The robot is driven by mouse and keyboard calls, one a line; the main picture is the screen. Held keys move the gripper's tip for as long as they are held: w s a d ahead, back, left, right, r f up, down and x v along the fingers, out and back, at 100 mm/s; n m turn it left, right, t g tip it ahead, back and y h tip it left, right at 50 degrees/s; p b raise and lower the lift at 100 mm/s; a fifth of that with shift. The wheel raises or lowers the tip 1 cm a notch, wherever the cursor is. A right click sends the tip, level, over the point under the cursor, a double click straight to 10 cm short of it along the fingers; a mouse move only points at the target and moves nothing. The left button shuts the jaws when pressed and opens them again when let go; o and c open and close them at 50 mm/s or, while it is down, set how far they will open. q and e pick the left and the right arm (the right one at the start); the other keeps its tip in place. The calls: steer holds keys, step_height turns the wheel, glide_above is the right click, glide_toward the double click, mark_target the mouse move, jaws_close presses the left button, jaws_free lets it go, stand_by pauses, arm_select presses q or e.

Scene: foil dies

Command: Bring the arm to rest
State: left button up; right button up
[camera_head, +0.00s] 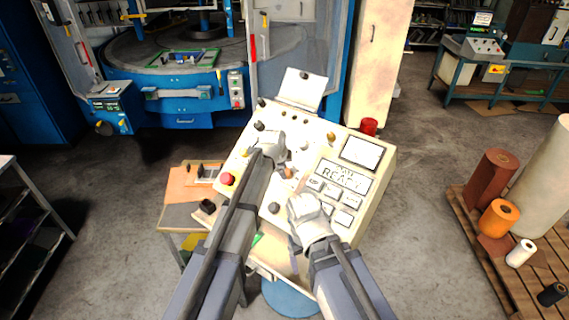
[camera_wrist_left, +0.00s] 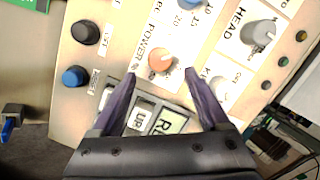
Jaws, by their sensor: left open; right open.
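My left gripper (camera_wrist_left: 160,72) is open in the left wrist view, its two dark fingers apart over the control panel. An orange knob (camera_wrist_left: 162,60) marked POWER stands in the gap between the fingertips in that picture; I cannot tell whether they touch it. In the head view, both my arms reach over the sloped cream control panel (camera_head: 378,168), and the left arm hides part of it. My right gripper (camera_head: 294,250) is near the panel's lower edge, partly hidden by its own wrist, with no object seen in it. The panel's display (camera_head: 343,176) reads READY.
A blue machine (camera_head: 165,105) is behind. A pallet (camera_head: 472,225) with foil rolls is at right. Floor between panel and pallet is clear.

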stand_by(0.3)
arm_select(q)
steer(key=s+a+f+n+g+y+b, duration=0.1)
steer(key=s+f+n+b, duration=0.3)
steer(key=s, duration=0.7)
steer(key=s+a+f+n+g+y+b, duration=0.1)
steer(key=s+a+f+n+g+b, duration=0.1)
steer(key=s, duration=1)
steer(key=s+a+f+n+g+y+b, duration=0.1)
steer(key=s+a+f+n+g+b, duration=0.1)
steer(key=s+f+n+b, duration=0.5)
steer(key=s+f+n+g, duration=0.1)
steer(key=s+f, duration=0.1)
steer(key=s, duration=0.3)
steer(key=shift+s+f+n, duration=0.25)
steer(key=shift+f+n, duration=0.05)
